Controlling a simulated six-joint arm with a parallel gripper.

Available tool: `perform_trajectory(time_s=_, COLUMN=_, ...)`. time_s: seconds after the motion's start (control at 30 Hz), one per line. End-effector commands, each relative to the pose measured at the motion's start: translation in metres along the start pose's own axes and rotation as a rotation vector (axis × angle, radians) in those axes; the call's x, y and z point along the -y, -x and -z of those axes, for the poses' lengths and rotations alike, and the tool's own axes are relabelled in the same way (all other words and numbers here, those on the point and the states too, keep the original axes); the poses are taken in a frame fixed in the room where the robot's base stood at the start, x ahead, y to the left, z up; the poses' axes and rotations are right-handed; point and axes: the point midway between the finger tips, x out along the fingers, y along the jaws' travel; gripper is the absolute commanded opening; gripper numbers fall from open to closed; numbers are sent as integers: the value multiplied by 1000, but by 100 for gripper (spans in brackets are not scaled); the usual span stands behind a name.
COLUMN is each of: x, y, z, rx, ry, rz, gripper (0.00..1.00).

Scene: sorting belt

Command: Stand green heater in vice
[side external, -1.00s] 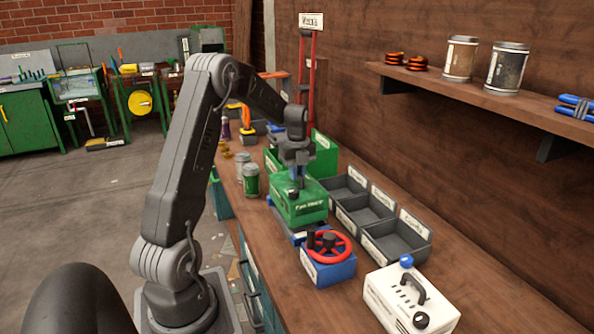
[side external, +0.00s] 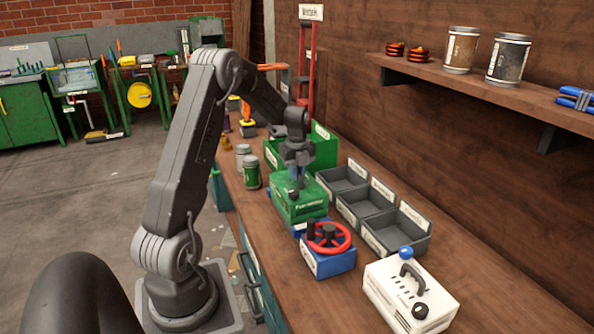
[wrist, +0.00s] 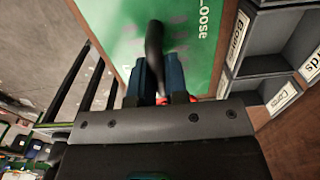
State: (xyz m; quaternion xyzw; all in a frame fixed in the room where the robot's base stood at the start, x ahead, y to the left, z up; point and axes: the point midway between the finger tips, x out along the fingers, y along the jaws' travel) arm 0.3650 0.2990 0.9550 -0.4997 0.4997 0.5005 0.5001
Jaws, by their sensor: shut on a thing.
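The green heater (side external: 300,207) has a white label on its front and stands upright in the side external view. My gripper (side external: 296,180) is above it, pointing down and shut on its dark top handle. The handle shows between my blue fingertips in the wrist view (wrist: 160,88). The vice (side external: 328,262) is blue with a red handwheel. The heater is over the blue part behind the wheel, mostly covering it; whether it touches is hidden.
Several grey labelled bins (side external: 405,240) stand close to the heater's right. A green bin (side external: 323,150) is behind it, and green canisters (side external: 251,175) are to its left. A white box with a black handle (side external: 408,295) stands at the front right.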

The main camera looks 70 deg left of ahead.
Motion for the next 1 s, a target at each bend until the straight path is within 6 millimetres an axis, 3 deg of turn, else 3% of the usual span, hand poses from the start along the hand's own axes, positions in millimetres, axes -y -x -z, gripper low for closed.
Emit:
perform_trajectory(time_s=0.8, x=1, y=-13, z=-1, rx=3, ry=0, rz=3, gripper=0)
perform_trajectory(time_s=0.83, x=1, y=-13, z=-1, rx=3, ry=0, rz=3, gripper=17)
perform_trajectory(time_s=1.0, x=0, y=-14, z=0, rx=1, ry=0, rz=2, gripper=33)
